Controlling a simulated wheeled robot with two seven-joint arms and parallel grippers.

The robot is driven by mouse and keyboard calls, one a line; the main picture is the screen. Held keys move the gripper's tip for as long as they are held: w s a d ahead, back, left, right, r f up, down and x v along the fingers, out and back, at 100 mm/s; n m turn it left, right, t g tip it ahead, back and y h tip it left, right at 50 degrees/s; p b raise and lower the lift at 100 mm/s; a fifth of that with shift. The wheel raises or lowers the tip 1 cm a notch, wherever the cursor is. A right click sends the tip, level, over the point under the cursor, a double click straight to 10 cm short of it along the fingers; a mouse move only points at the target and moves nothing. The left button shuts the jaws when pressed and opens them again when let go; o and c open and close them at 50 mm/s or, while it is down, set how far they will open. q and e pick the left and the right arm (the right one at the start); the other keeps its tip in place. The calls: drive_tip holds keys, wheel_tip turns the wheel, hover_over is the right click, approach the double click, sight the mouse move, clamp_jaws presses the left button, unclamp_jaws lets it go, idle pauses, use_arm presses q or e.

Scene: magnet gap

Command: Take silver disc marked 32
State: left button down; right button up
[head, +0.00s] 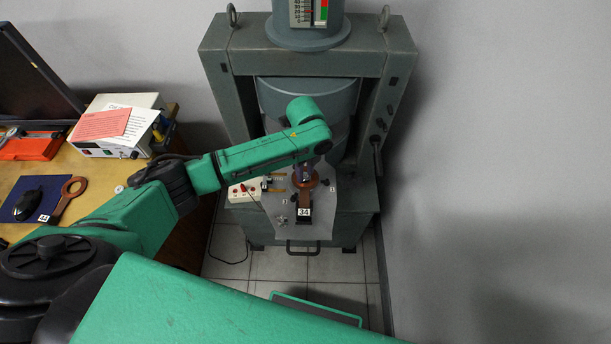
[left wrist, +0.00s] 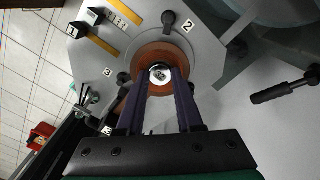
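A small silver disc (left wrist: 160,74) with a dark mark, too small to read, sits at the centre of a round copper-brown piece (left wrist: 152,57) in the left wrist view. My left gripper (left wrist: 161,79) has its two purple fingers pointing at this disc, one on each side, with a gap between them. I cannot tell whether the fingertips touch it. In the head view my left gripper (head: 305,172) is over the copper-brown piece (head: 306,183) on the grey machine's plate, and the silver disc is hidden there. My right gripper is not in view.
The grey machine frame (head: 218,85) stands around and above the work spot, with a dark lever (head: 377,155) at right. A wooden desk (head: 75,165) at left holds a white box (head: 118,125) and a black mouse (head: 27,205).

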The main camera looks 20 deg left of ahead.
use_arm(q)
drive_tip(key=shift+r+p, duration=2.6)
drive_tip(key=shift+p, duration=0.25)
drive_tip(key=shift+f, duration=0.1)
